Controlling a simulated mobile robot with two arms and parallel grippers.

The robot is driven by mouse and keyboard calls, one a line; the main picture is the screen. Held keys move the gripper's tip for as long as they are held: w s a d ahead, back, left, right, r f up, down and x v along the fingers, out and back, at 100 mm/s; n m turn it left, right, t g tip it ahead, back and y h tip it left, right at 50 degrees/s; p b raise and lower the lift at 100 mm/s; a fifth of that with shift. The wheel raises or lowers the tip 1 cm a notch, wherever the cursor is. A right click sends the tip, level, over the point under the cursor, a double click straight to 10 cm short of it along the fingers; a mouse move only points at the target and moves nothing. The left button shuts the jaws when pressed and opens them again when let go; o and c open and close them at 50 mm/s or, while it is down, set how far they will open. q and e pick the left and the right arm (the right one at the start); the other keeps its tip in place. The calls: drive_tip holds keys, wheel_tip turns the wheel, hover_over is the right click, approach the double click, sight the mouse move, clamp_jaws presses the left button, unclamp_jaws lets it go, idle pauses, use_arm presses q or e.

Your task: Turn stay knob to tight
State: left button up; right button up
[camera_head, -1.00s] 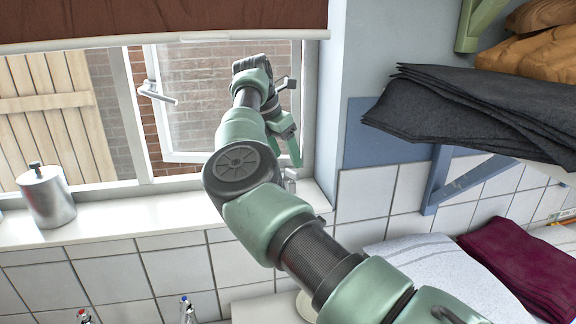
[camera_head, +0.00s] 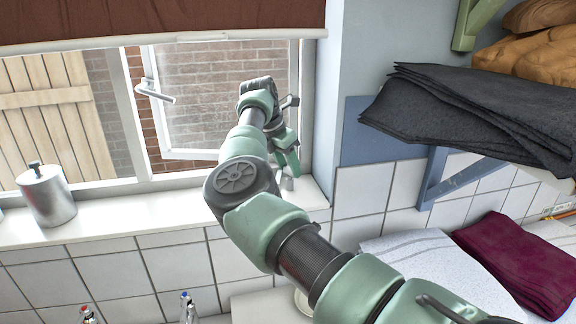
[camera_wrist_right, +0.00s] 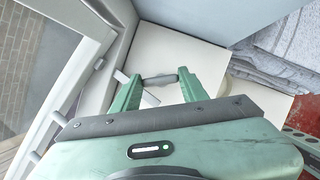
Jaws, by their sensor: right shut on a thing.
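The stay knob (camera_wrist_right: 160,79) is a small grey bar-shaped grip between my right gripper's two green fingertips in the right wrist view. My right gripper (camera_wrist_right: 158,82) is shut on it, with one finger at each end. In the head view my right gripper (camera_head: 287,163) is low at the right side of the window, just above the sill. Grey metal of the stay (camera_head: 286,183) shows under the fingers there. The knob's turn marking cannot be read. My left gripper is not in view.
The window sash (camera_head: 205,100) stands open, with a handle (camera_head: 155,92) on the frame to its left. A metal canister (camera_head: 46,196) stands on the white sill (camera_head: 140,213). Dark folded cloth (camera_head: 460,115) lies on a shelf at the right, beside my arm.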

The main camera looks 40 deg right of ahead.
drive_tip(key=shift+r+m+p, duration=0.2)
drive_tip(key=shift+m+p, duration=0.3)
drive_tip(key=shift+p, duration=0.15)
drive_tip(key=m+g+p, duration=0.1)
drive_tip(key=m+p, duration=0.1)
drive_tip(key=p, duration=0.1)
drive_tip(key=shift+w+f+m+g+p, duration=0.15)
drive_tip(key=shift+m+g+p, duration=0.3)
drive_tip(key=shift+m, duration=0.35)
drive_tip(key=o, duration=1.4)
drive_tip(key=shift+f, duration=0.1)
